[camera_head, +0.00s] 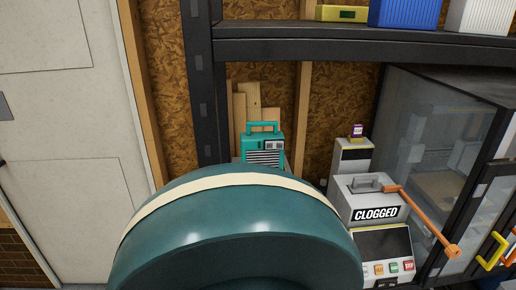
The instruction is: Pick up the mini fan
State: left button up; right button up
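I cannot identify a mini fan with certainty. A teal boxy device (262,153) with a top handle and a pale slatted front stands upright in front of wooden boards; it looks more like a radio, and its lower part is hidden. A large, glossy dark teal rounded shape (240,240) with a cream stripe fills the lower middle foreground and hides what is behind it; I cannot tell what it is. Neither of my grippers shows in the head view.
A grey machine marked CLOGGED (376,213) has an orange lever (425,222). A glass-sided dark cabinet (420,125) stands at right. A dark shelf (350,43) carries a yellow box (341,13) and a blue bin (405,13). A pale door (65,150) is at left.

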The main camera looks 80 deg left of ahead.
aim_at(253, 144)
jog(key=k+j, duration=1.5)
jog(key=k, duration=0.05)
